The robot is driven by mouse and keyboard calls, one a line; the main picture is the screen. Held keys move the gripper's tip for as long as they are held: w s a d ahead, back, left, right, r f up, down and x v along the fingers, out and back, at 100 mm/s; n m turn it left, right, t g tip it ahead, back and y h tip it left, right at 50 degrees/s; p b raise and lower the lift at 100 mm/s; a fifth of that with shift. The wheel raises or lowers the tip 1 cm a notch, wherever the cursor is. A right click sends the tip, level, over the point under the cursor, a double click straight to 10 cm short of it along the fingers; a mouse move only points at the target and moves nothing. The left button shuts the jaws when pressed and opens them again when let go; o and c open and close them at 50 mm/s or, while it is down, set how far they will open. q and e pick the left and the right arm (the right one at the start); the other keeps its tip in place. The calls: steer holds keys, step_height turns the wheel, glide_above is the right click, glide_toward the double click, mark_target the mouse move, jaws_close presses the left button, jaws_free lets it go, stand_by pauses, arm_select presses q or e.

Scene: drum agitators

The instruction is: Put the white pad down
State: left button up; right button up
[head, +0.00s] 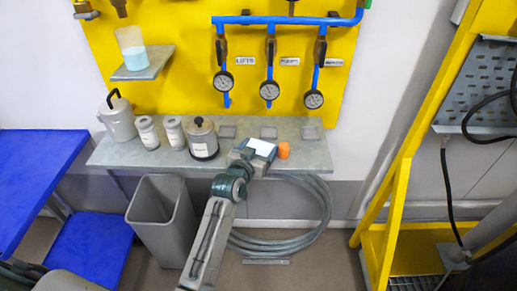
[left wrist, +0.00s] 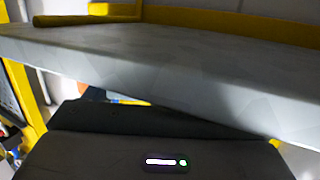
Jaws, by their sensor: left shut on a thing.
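My left gripper (head: 256,152) reaches from below to the front edge of the grey shelf. It is shut, and a small white pad (head: 262,147) shows at its end, partly covered by the gripper. I cannot tell whether the pad touches the shelf. In the left wrist view the dark gripper body with a lit strip fills the bottom, close to the shelf edge; the fingertips and pad are hidden there. My right gripper is not in view.
The grey shelf (head: 317,158) carries an orange piece (head: 284,150) right of the gripper, a lidded pot (head: 203,141), white jars (head: 147,132) and a jug (head: 118,119). Small grey squares (head: 268,132) lie behind. A bin (head: 162,219) and coiled hose (head: 322,205) are below.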

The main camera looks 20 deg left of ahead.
arm_select(q)
steer(key=shift+s+f, duration=0.1)
steer(key=shift+s, duration=0.1)
steer(key=o, duration=0.7)
steer(key=shift+w, duration=0.1)
steer(key=shift+r, duration=0.25)
steer(key=shift+s, duration=0.35)
steer(key=s+a+r+b, duration=0.1)
steer(key=s, duration=1)
steer(key=shift+a+r, duration=0.15)
steer(key=shift+r, duration=0.2)
